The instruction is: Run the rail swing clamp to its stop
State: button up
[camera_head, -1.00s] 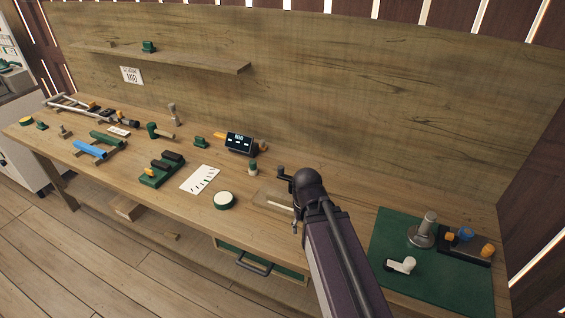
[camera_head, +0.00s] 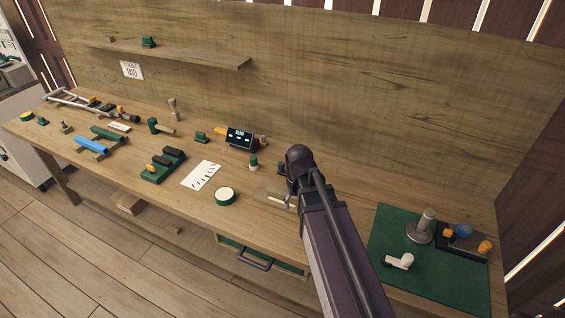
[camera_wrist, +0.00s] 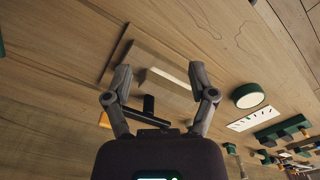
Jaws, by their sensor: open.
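A wooden base plate (camera_head: 266,194) lies on the bench beside my arm. It also shows in the wrist view (camera_wrist: 140,50), with a pale bar (camera_wrist: 170,80) along it and a dark T-shaped piece (camera_wrist: 149,108) close by. These look like parts of the rail swing clamp, but I cannot tell which part swings or where its stop is. My gripper (camera_wrist: 160,76) is open above the plate, its fingers apart on either side of the pale bar, with nothing held. In the head view my arm hides most of the gripper and part of the fixture.
A round green-rimmed disc (camera_head: 225,197) and a white marked card (camera_head: 201,175) lie to the left. A small display box (camera_head: 240,138) stands behind. A green mat (camera_head: 385,235) with several parts is at right. A drawer handle (camera_head: 253,260) juts out below the bench front.

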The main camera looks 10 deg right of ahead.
notch_tip(320, 180, up, 9)
jog(key=n+p, duration=0.1)
jog(key=p, duration=0.7)
send_over(282, 163)
jog(key=shift+a+r, duration=0.1)
jog(key=shift+a, duration=0.05)
notch_tip(282, 163, down, 14)
jog(key=b, duration=1.3)
jog(key=shift+r+b, duration=0.1)
jog(key=shift+b, duration=0.2)
grip_shut()
